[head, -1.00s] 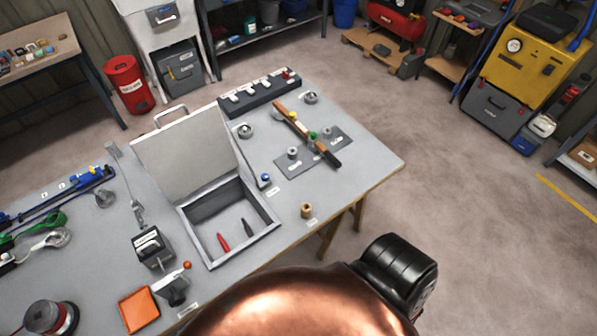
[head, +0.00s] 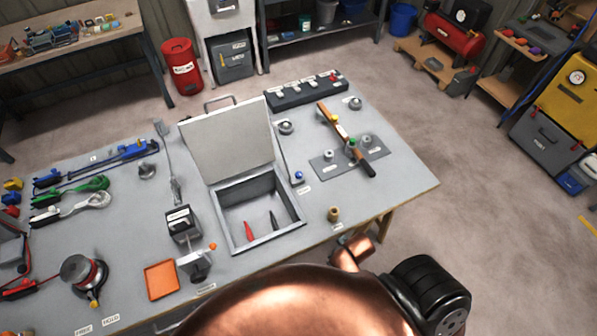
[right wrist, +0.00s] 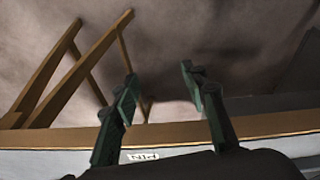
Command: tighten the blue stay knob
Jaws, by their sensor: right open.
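The blue stay knob (head: 298,175) is a small blue ball on the table, just right of an open grey box (head: 233,245). A thin stay rod (head: 285,158) runs from near the knob up toward the raised lid (head: 227,142). My right gripper (right wrist: 158,92) shows in the right wrist view, with its two green fingers spread and nothing between them. The wooden table edge (right wrist: 180,132) and floor lie behind the fingers. The knob is not seen in that view. My left gripper is in neither view.
A red and a dark marker lie inside the box. A small brass-coloured cylinder (head: 334,214) stands near the table's front edge. A grey plate (head: 326,165) with knobs and a wooden-handled tool (head: 345,138) lies right of the blue knob. The tabletop around the knob is partly clear.

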